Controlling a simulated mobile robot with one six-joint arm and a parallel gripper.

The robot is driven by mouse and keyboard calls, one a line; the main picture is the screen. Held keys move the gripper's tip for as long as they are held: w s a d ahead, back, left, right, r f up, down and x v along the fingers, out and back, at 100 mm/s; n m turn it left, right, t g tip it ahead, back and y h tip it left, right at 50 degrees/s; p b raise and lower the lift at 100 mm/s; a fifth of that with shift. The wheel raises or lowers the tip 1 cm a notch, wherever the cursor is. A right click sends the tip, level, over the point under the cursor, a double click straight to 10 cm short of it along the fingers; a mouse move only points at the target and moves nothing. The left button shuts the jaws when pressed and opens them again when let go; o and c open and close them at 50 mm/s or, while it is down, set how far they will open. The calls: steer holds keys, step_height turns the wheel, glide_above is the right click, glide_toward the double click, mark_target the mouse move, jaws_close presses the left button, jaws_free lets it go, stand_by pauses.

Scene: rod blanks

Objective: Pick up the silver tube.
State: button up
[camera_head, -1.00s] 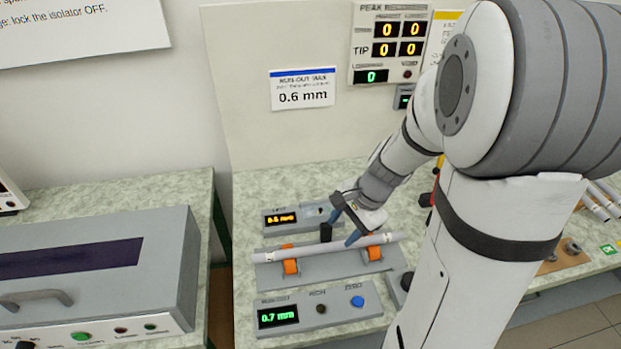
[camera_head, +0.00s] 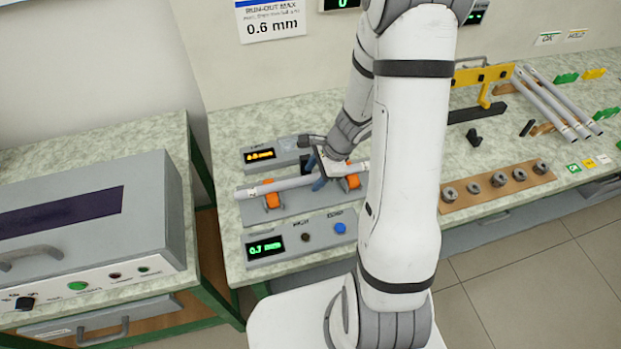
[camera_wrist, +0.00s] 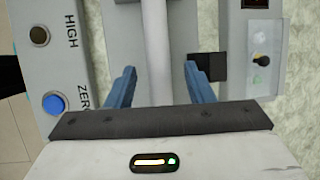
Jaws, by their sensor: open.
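A silver tube (camera_head: 285,183) lies level across two orange supports on a grey gauge fixture (camera_head: 310,201). In the wrist view the tube (camera_wrist: 157,50) runs between my gripper's (camera_wrist: 158,85) two blue fingers, with a gap on each side. In the head view my gripper (camera_head: 322,178) is down at the tube, right of its middle; the fingers are partly hidden by the wrist. My gripper is open and holds nothing.
A readout box (camera_head: 300,238) with a blue button stands in front of the fixture, another box (camera_head: 262,155) behind. Several more tubes (camera_head: 560,103) lie on a rack at the right. A wooden board (camera_head: 497,187) holds several metal rings. A grey machine (camera_head: 85,220) stands at the left.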

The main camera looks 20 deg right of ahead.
steer(key=shift+c, duration=0.3)
jaws_close()
stand_by(0.3)
